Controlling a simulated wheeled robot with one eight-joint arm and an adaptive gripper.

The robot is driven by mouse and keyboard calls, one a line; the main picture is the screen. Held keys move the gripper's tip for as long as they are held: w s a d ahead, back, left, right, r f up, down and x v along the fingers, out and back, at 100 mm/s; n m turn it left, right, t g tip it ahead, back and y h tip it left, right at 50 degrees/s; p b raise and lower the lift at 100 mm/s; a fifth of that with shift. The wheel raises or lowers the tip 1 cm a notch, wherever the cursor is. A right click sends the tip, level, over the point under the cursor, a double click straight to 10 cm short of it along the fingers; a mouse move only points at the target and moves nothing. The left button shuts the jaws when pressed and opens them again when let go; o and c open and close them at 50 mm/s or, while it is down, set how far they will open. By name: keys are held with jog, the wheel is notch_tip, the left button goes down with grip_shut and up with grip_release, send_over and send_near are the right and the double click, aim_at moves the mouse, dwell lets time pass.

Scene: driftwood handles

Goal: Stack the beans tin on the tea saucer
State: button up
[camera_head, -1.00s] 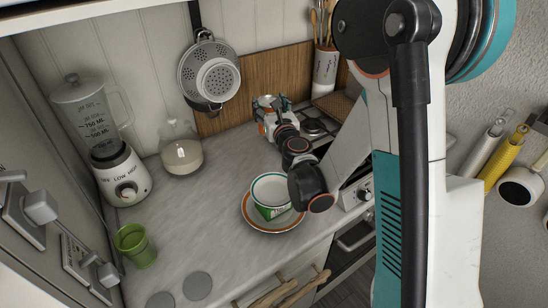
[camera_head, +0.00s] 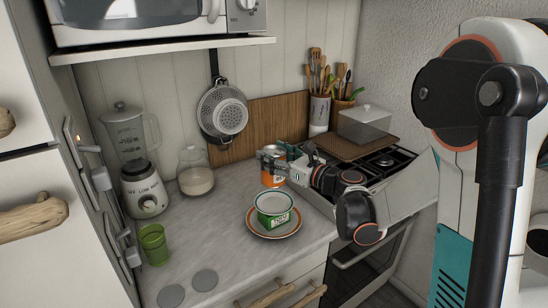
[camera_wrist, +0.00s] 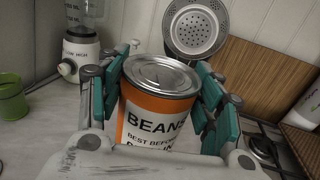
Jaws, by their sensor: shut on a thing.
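The beans tin (camera_wrist: 152,112), orange and white with a metal lid, stands between the teal pads of my gripper (camera_wrist: 163,95) in the wrist view. My gripper (camera_head: 274,162) is shut on it. In the head view the beans tin (camera_head: 271,179) is partly hidden by my gripper, behind the saucer; whether it touches the counter is unclear. The tea saucer (camera_head: 256,231), white with an orange rim, lies on the counter near its front edge. A green and white bowl-like container (camera_head: 274,211) sits on the saucer.
A blender (camera_head: 143,180), a glass jar (camera_head: 195,175) and a green cup (camera_head: 154,244) stand to the left. The stove (camera_head: 385,163) is right of my gripper. A colander (camera_head: 223,112) hangs on the back wall. The counter left of the saucer is clear.

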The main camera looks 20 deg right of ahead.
aim_at(274, 179)
jog(key=shift+f+b, duration=3.05)
jog(key=shift+f, duration=1.1)
jog(key=o, duration=1.5)
